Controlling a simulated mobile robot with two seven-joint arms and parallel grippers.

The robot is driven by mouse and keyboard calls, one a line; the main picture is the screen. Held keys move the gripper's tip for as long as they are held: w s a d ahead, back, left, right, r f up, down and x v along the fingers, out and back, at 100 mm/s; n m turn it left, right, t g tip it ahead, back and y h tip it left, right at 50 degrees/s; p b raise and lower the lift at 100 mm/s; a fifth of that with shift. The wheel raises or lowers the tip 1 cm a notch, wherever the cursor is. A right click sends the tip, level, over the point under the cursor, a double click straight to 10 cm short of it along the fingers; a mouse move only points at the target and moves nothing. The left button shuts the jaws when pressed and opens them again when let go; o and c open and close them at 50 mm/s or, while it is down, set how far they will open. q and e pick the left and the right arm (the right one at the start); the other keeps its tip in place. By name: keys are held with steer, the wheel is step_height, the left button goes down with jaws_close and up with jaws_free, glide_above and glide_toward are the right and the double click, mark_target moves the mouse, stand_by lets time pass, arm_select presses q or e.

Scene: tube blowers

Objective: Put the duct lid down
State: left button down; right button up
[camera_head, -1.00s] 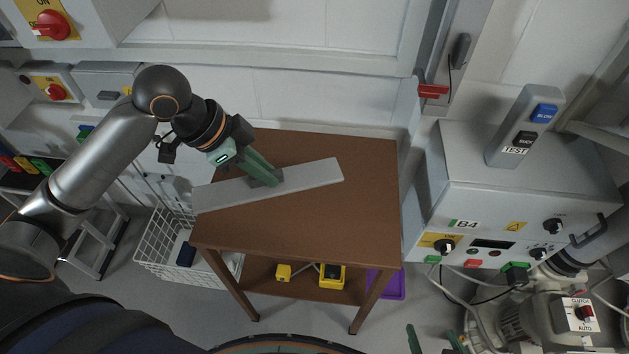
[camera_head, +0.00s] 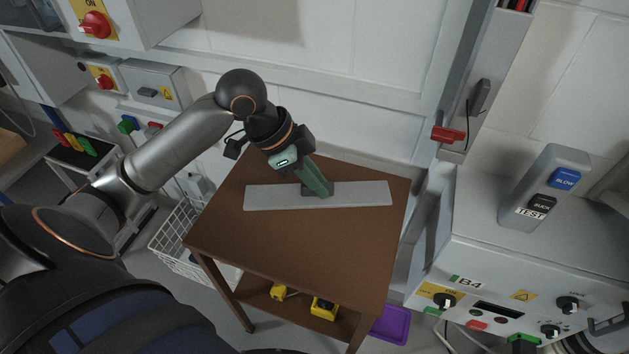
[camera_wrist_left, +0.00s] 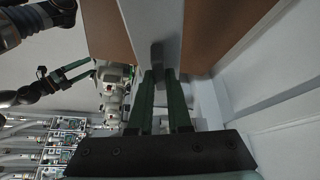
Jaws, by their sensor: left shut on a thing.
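The duct lid (camera_head: 365,194) is a long flat grey bar over the brown table (camera_head: 290,240), roughly level across the head view. My left gripper (camera_head: 318,190) is shut on the small dark handle block at the lid's middle. In the left wrist view the lid (camera_wrist_left: 150,18) runs away from the fingers, with the handle (camera_wrist_left: 157,55) between the fingertips. Whether the lid touches the table top is hard to tell. My right gripper (camera_wrist_left: 75,72) shows at the left of the left wrist view, its green fingers apart and empty.
A white wire basket (camera_head: 180,240) stands left of the table. Yellow items (camera_head: 323,308) sit on its lower shelf, and a purple bin (camera_head: 391,325) is beside it. The B4 control box (camera_head: 500,270) stands at the right. The table's front is clear.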

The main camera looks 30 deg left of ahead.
arm_select(q)
steer(key=w+a+f, duration=0.2)
steer(key=w, duration=0.1)
steer(key=w+a+f, duration=0.2)
steer(key=w+f, duration=0.1)
steer(key=w+a+f+b, duration=0.1)
steer(key=w+a+f, duration=0.1)
steer(key=w+f, duration=0.1)
steer(key=shift+a, duration=0.15)
steer(key=shift+w+a+f, duration=0.2)
steer(key=shift+w+f, duration=0.1)
steer(key=shift+w+a+f, duration=0.1)
steer(key=shift+f, duration=0.15)
steer(key=shift+f+b, duration=0.3)
steer(key=shift+f, duration=1.25)
steer(key=c, duration=0.9)
jaws_free()
arm_select(e)
steer(key=shift+w+a+f, duration=0.3)
steer(key=shift+a+f, duration=0.15)
steer(key=shift+a, duration=0.1)
arm_select(q)
steer(key=shift+o, duration=0.2)
steer(key=p+v, duration=0.1)
steer(key=v, duration=1.1)
arm_select(e)
steer(key=shift+s+d+r, duration=0.1)
steer(key=shift+s+d, duration=0.25)
steer(key=shift+d, duration=0.05)
